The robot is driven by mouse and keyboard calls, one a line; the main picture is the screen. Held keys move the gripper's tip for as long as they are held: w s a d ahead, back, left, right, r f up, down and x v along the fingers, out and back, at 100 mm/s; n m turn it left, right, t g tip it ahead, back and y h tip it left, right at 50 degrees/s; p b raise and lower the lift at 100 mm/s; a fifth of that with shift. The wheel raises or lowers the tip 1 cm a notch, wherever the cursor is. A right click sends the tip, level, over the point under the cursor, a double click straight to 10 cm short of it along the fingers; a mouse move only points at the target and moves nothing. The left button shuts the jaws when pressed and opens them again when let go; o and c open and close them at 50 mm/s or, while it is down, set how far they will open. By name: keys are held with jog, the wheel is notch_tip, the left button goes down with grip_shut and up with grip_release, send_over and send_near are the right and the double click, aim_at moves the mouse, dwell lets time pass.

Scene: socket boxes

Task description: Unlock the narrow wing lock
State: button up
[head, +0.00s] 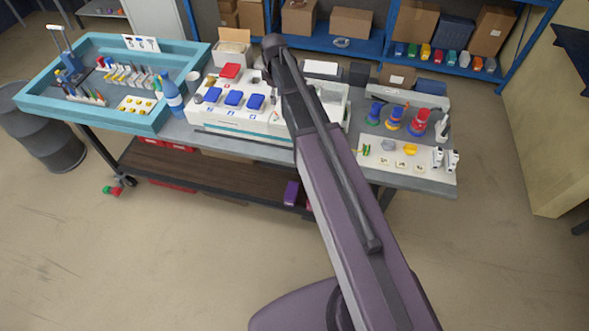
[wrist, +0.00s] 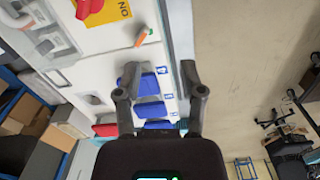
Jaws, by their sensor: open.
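A white socket box (head: 240,126) stands in the middle of the bench, with a row of blue socket covers (head: 234,98) on top. The blue covers also show in the wrist view (wrist: 149,110), between and below my fingers. My gripper (wrist: 160,71) is open and empty above the box, its two fingers spread apart. In the head view its end is mostly hidden by my own arm. A small orange piece (wrist: 141,38) sits on the white surface beyond the fingers. A red knob (wrist: 85,8) on a yellow plate shows at the top. I cannot tell which part is the narrow wing lock.
Shelves with cardboard boxes (head: 350,22) are behind.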

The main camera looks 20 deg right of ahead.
jog(key=s+f+m+b, duration=0.5)
jog(key=s, duration=0.6)
jog(key=s+f+m+b, duration=0.5)
jog(key=s+f+b, duration=0.1)
jog(key=s, duration=0.5)
jog(key=shift+a+f, duration=0.15)
jog(key=shift+f, duration=0.1)
jog(key=shift+s, duration=0.1)
notch_tip(320, 180, up, 14)
jog(key=n+p, duration=0.2)
jog(key=p, duration=1.2)
send_over(276, 113)
jog(key=shift+f, duration=0.2)
jog(key=shift+f+b, duration=0.2)
jog(key=shift+b, duration=0.15)
notch_tip(276, 113, down, 13)
jog(key=b, duration=1.3)
jog(key=shift+a+f, duration=0.1)
jog(key=shift+f, duration=0.1)
grip_shut()
